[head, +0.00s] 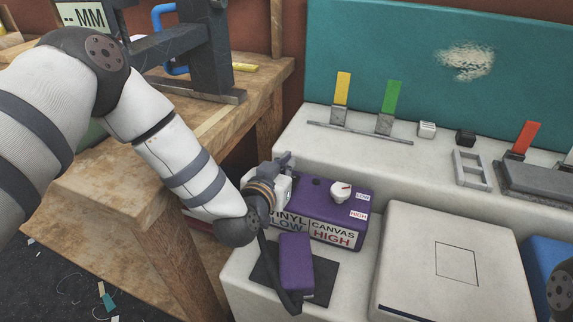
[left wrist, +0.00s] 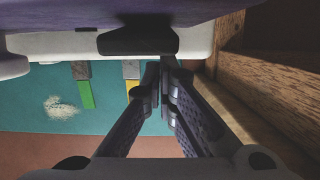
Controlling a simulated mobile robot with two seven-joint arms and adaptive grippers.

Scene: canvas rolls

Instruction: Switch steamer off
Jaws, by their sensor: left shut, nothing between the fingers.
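The steamer is a purple box (head: 318,205) with a white knob (head: 340,192) on top. The knob has a red mark, with LOW and HIGH labels beside it; its exact setting is too small to tell. The front label reads VINYL LOW and CANVAS HIGH. My left gripper (head: 284,160) is shut and empty at the box's left end, partly hiding that end. In the left wrist view, the shut fingertips (left wrist: 162,66) are close to a black part (left wrist: 138,40) below a purple surface (left wrist: 60,14). I cannot tell whether they touch. My right gripper is out of view.
A purple block (head: 296,262) lies on a dark mat (head: 325,272) in front, with a black hose beside it. A white panel (head: 412,230) is on the right. A wooden bench (head: 130,185) stands left. Yellow (head: 342,88) and green (head: 390,97) tabs stand on the back ledge.

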